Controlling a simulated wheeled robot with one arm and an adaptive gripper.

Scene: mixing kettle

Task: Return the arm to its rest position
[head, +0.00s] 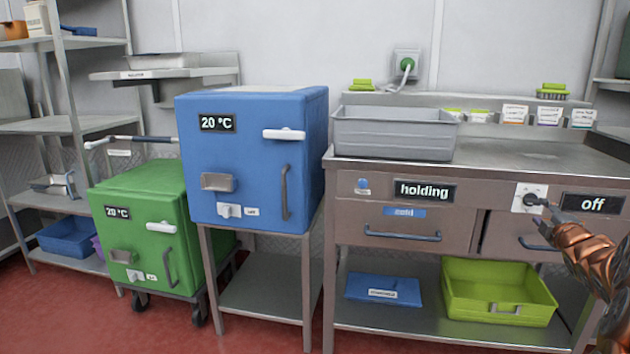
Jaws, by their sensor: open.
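My copper-coloured arm comes in from the right edge. My gripper (549,213) is dark and open, just in front of the counter's right side. Its tips are close to the black knob (531,199) on a white plate; whether they touch it I cannot tell. A display reading "off" (593,203) is right of the knob, and one reading "holding" (424,191) is left of it. Nothing shows held in the gripper. The arm hides part of the right drawer (505,240).
A grey tray (395,134) stands on the steel counter (540,157). A green bin (500,308) and a blue folded item (384,289) lie on its lower shelf. Left are a blue cabinet (250,165) and a green wheeled cabinet (145,240). Red floor is clear in front.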

